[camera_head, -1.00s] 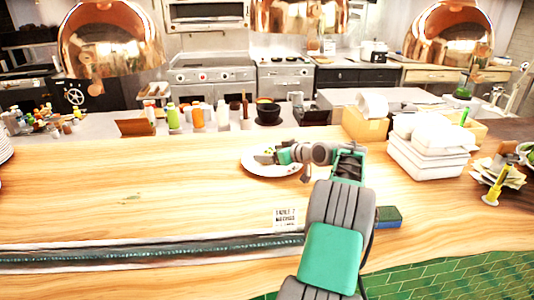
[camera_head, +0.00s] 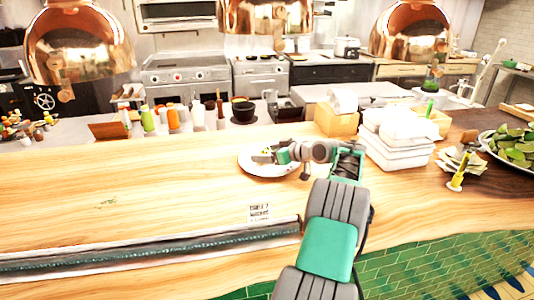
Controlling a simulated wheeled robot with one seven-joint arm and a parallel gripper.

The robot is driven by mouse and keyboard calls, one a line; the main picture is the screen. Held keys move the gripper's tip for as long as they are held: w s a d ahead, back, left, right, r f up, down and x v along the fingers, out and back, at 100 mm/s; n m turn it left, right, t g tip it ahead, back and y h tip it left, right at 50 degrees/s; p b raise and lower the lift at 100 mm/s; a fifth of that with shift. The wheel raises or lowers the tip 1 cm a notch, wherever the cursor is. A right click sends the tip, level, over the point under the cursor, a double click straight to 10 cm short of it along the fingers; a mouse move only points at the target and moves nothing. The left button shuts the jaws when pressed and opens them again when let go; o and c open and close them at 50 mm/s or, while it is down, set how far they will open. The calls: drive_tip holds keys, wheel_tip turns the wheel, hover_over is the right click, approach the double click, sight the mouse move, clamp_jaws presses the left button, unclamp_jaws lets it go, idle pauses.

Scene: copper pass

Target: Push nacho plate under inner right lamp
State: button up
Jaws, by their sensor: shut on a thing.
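The nacho plate (camera_head: 248,164) is a white round plate on the wooden counter near its back edge, with greenish food partly visible on it. My gripper (camera_head: 266,155) reaches over the plate from the right and is shut at the food or plate; the exact contact is hidden by the fingers. Three copper lamps hang above: a left one (camera_head: 78,45), a middle one (camera_head: 265,15) cut off by the top edge, and a right one (camera_head: 411,32). The plate appears below the middle lamp in the picture.
White stacked containers (camera_head: 395,150) and a cardboard box (camera_head: 336,122) stand right of the plate. A small printed card (camera_head: 259,213) lies in front of it. Paper slips on a spike (camera_head: 457,172) and a leafy plate (camera_head: 512,150) are farther right.

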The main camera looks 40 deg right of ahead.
sight(284, 168)
drive_tip(key=o, duration=2)
drive_tip(key=b+v, duration=0.1)
drive_tip(key=v, duration=0.6)
drive_tip(key=shift+s+r, duration=0.15)
drive_tip(key=shift+s, duration=0.25)
drive_tip(key=shift+s+a+b, duration=0.15)
drive_tip(key=shift+s+b, duration=0.1)
drive_tip(key=shift+b, duration=0.3)
drive_tip(key=s+a+b, duration=0.1)
drive_tip(key=s, duration=0.2)
drive_tip(key=s+a+b, duration=0.2)
drive_tip(key=s, duration=0.1)
drive_tip(key=s+a+b, duration=0.2)
drive_tip(key=s, duration=0.1)
drive_tip(key=shift+a+r, duration=0.2)
drive_tip(key=shift+r, duration=0.15)
drive_tip(key=shift+s+a+r, duration=0.15)
drive_tip(key=shift+s+a, duration=0.1)
drive_tip(key=shift+s, duration=0.1)
